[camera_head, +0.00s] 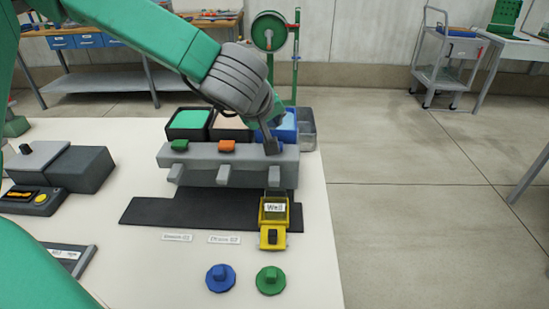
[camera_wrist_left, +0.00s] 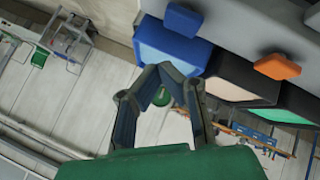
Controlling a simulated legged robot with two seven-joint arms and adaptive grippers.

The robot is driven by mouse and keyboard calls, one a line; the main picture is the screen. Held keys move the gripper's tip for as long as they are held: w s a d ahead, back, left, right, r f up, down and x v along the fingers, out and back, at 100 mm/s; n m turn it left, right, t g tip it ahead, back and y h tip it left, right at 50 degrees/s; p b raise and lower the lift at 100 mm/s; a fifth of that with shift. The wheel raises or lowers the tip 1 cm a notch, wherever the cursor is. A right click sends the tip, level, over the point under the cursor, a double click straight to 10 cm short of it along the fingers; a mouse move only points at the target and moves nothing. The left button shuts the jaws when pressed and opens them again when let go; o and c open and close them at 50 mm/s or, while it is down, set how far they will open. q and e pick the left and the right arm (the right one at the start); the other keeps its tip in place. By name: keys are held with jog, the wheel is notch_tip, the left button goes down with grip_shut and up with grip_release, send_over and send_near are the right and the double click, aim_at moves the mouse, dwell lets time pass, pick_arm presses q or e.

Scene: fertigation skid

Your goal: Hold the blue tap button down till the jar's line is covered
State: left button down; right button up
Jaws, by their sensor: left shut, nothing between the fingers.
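The blue tap button (camera_wrist_left: 183,19) is on the right end of the grey tap bar (camera_head: 205,155). In the head view, my left gripper (camera_head: 271,146) is over that end and hides most of the button. Its fingers are shut with nothing between them, and their tips (camera_wrist_left: 164,70) meet in the left wrist view, where the button shows apart from them. Below the right spout (camera_head: 273,177) stands a yellow holder with a white label (camera_head: 275,208). The jar's line and its liquid level cannot be made out. My right gripper is not in view.
Green (camera_head: 180,145) and orange (camera_head: 227,146) buttons are on the same bar, with open bins behind it. A blue knobbed disc (camera_head: 220,279) and a green one (camera_head: 270,281) lie at the table's front. A grey device (camera_head: 75,168) stands at left.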

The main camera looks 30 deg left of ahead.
pick_arm(q)
notch_tip(320, 180, down, 2)
jog(key=shift+f, duration=0.15)
jog(key=shift+d+f+b, duration=0.15)
jog(key=shift+d+b, duration=0.15)
jog(key=shift+d, duration=0.05)
jog(key=shift+a, duration=0.25)
jog(key=shift+d, duration=0.15)
dwell(0.3)
jog(key=shift+f, duration=0.2)
jog(key=shift+f, duration=0.15)
dwell(0.3)
jog(key=shift+f, duration=0.6)
dwell(5.4)
